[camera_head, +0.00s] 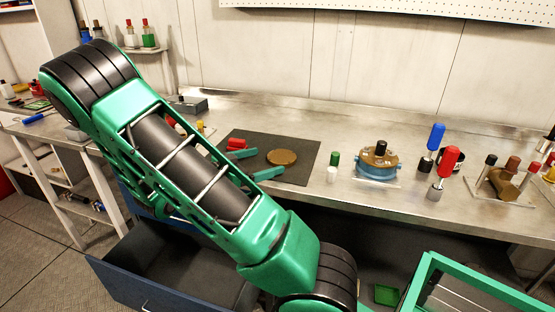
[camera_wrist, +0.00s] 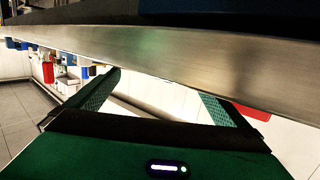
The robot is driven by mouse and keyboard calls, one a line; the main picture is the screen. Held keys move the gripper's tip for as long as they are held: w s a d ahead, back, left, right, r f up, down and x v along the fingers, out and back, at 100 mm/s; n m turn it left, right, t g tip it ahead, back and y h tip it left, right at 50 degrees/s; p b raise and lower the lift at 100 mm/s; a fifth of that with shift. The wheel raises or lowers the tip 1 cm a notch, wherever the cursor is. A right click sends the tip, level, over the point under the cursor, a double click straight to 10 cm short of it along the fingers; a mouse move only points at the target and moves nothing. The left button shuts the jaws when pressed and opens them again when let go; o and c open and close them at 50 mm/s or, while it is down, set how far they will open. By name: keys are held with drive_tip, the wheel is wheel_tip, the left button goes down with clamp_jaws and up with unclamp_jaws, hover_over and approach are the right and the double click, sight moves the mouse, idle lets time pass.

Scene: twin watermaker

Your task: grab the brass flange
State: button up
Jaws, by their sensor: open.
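A round brass disc, which looks like the brass flange (camera_head: 282,157), lies flat on a dark mat (camera_head: 305,171) on the steel bench. My gripper (camera_head: 270,160) is open, its two green fingers just left of the disc, one toward the back and one toward the front. Whether they touch it I cannot tell. In the wrist view my gripper (camera_wrist: 160,82) shows both fingers apart with a broad steel band, seemingly the bench edge (camera_wrist: 190,62), across them. I cannot make out the disc there.
A red object (camera_head: 236,143) is beside the back finger. Right of the mat stand a green-capped bottle (camera_head: 333,168), a blue pump-like unit with a brass top (camera_head: 377,168), and blue (camera_head: 436,138) and red (camera_head: 447,163) handled tools. An open drawer (camera_head: 175,280) juts out below the bench.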

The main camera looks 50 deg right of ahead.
sight(277, 158)
drive_tip(key=shift+x, duration=2.85)
drive_tip(key=c, duration=2)
drive_tip(key=shift+r, duration=0.1)
